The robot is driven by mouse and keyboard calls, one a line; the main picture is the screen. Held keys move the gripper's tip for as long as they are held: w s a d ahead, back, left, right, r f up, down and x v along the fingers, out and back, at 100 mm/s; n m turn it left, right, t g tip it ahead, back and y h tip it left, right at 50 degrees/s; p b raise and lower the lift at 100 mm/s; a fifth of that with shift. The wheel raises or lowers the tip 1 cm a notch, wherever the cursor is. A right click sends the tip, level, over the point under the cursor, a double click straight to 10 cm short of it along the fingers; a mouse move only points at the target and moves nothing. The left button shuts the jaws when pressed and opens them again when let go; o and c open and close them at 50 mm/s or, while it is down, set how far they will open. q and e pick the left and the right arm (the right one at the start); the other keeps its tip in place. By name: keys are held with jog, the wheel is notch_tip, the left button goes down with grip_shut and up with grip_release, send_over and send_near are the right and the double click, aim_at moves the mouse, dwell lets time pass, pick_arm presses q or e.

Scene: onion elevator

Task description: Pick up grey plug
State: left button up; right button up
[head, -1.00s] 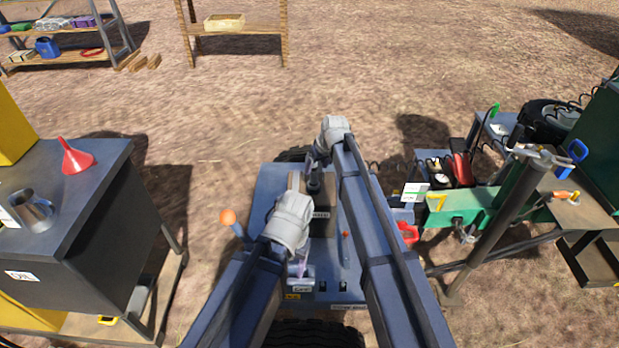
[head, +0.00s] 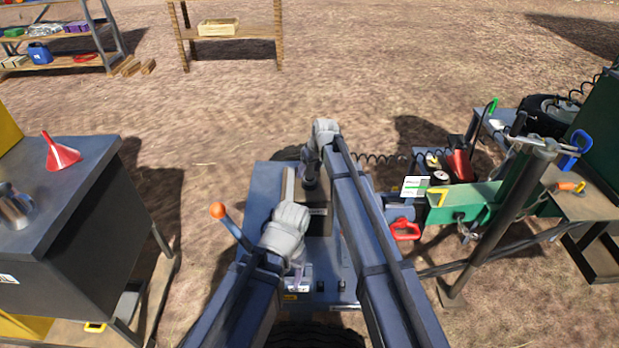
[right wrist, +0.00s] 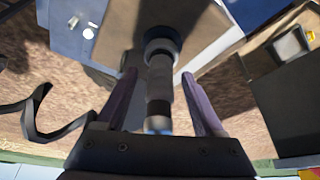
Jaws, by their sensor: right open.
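A grey cylinder with dark bands, which looks like the grey plug (right wrist: 160,82), stands out from a brownish block in the right wrist view. My right gripper (right wrist: 157,77) is open, with one purple finger on each side of the plug. Visible gaps separate the fingers from it. In the head view the right gripper (head: 311,172) hangs over the blue-grey machine (head: 265,190), and the plug is hard to make out there. My left gripper (head: 298,262) is over the machine's near part, mostly hidden under its wrist; its jaws are unclear.
An orange-knobbed lever (head: 218,211) rises at the machine's left. A dark cabinet with a red funnel (head: 60,153) stands at left. At right are a green beam (head: 480,197), a dark post and a red handle (head: 404,230). Open ground lies beyond the machine.

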jog(key=shift+c, duration=0.2)
grip_shut()
dwell(0.4)
